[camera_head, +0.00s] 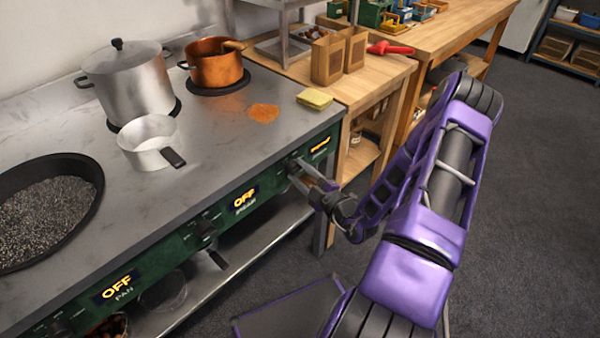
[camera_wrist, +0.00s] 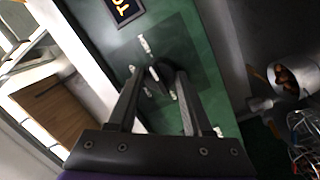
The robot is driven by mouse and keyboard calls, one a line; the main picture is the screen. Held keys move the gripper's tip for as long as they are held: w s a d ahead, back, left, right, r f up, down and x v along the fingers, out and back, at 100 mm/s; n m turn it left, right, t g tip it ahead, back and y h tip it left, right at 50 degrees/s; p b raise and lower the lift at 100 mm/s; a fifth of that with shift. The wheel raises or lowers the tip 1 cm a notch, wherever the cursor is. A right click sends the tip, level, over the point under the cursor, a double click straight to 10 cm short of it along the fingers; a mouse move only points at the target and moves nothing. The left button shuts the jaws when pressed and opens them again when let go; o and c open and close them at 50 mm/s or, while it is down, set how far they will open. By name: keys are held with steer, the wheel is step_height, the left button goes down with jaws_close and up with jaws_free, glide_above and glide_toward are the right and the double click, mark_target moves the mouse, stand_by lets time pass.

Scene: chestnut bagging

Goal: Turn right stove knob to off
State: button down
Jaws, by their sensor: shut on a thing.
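The stove's green front panel (camera_head: 270,185) carries dark knobs and lit displays. My gripper (camera_head: 297,172) is at the right end of this panel, shut on the right stove knob. In the wrist view the dark knob (camera_wrist: 160,73) sits between the two fingertips, with pale marks on the panel around it. The fingers hide part of the knob, so its angle is hard to tell. The display (camera_head: 320,144) above it is lit yellow, its text too small to read. The middle knob (camera_head: 204,230) is free, and its display (camera_head: 244,197) reads OFF.
The left display (camera_head: 117,288) reads OFF, PAN. On the stovetop stand a steel stockpot (camera_head: 130,85), a copper pot (camera_head: 216,70), a small saucepan (camera_head: 148,150) and a wide dark pan (camera_head: 15,190). A wooden table (camera_head: 375,85) with paper bags adjoins the right. Open floor lies right.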

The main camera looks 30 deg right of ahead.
steer(key=shift+n, duration=0.4)
steer(key=shift+d+m+g+y, duration=0.2)
steer(key=shift+m+y, duration=0.5)
steer(key=shift+m, duration=4.95)
steer(key=shift+a+m+g+y, duration=0.1)
steer(key=shift+m+g+y, duration=0.45)
steer(key=shift+m, duration=5.15)
steer(key=shift+d+m+g+y, duration=0.15)
steer(key=shift+m+y, duration=0.7)
steer(key=shift+m, duration=4.8)
steer(key=shift+c, duration=1.6)
jaws_free()
